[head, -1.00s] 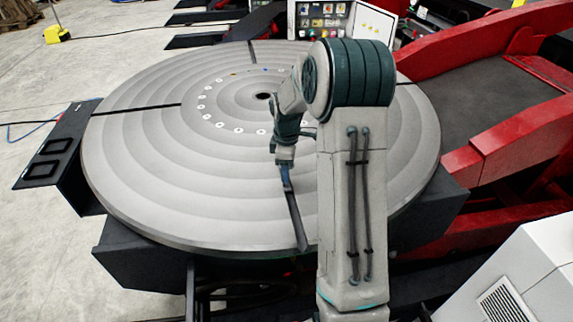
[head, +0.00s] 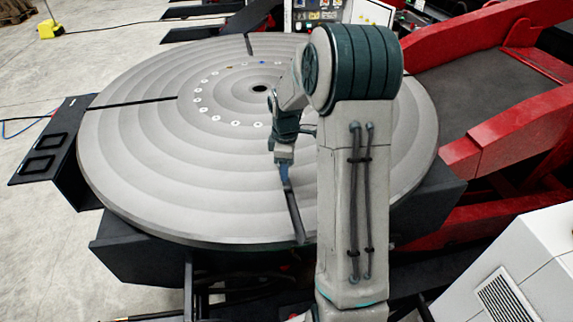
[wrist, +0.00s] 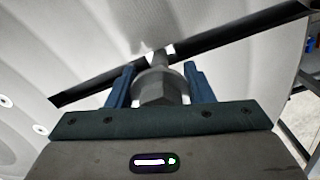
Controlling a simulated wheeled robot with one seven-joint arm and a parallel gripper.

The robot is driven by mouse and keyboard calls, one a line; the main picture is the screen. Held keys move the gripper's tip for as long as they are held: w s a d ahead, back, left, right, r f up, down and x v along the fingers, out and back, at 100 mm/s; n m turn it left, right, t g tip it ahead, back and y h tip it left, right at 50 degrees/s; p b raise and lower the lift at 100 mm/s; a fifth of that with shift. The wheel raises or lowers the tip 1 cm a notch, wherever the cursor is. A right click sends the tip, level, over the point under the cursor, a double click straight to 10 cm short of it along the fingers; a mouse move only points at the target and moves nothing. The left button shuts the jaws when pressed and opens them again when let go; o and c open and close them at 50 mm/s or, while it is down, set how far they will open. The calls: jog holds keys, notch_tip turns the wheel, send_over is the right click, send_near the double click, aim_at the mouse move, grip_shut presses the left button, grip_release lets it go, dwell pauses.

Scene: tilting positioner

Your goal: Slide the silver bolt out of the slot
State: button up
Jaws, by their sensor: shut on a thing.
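The silver bolt (wrist: 160,88) shows in the wrist view as a grey hex head with a round collar. My gripper (wrist: 163,80) is shut on it, one blue finger on each side. The bolt stands at the dark slot (wrist: 235,42), which crosses the disc behind it; how deep its shank sits is hidden. In the head view my gripper (head: 285,176) is over the near part of the round grey table (head: 190,205). The near slot (head: 295,215) runs from my fingers out to the table's rim. The bolt is too hidden to make out there.
Other dark slots, such as the left one (head: 135,103), cut the table. A ring of white dots surrounds its centre hole (head: 259,88). A red frame (head: 500,125) stands at right, and a white cabinet (head: 515,270) at the lower right.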

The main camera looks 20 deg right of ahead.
jog(key=shift+s+a+b, duration=0.15)
jog(key=shift+s+a, duration=0.1)
jog(key=shift+s, duration=1.05)
jog(key=shift+s+a+b, duration=0.2)
jog(key=shift+s+a, duration=0.1)
jog(key=shift+s, duration=1)
jog(key=shift+s+a+b, duration=0.15)
jog(key=shift+s+a, duration=0.1)
jog(key=shift+s, duration=1.05)
jog(key=shift+s+a, duration=0.25)
jog(key=shift+s, duration=1)
jog(key=shift+s+a, duration=0.2)
jog(key=shift+s, duration=0.7)
jog(key=shift+s+a, duration=0.15)
jog(key=shift+s, duration=0.75)
jog(key=shift+s+a, duration=0.2)
jog(key=shift+s, duration=0.7)
jog(key=shift+s, duration=0.1)
jog(key=s, duration=0.2)
jog(key=s+a+b, duration=0.1)
jog(key=s, duration=0.4)
jog(key=shift+a+b, duration=0.25)
jog(key=shift+b, duration=0.1)
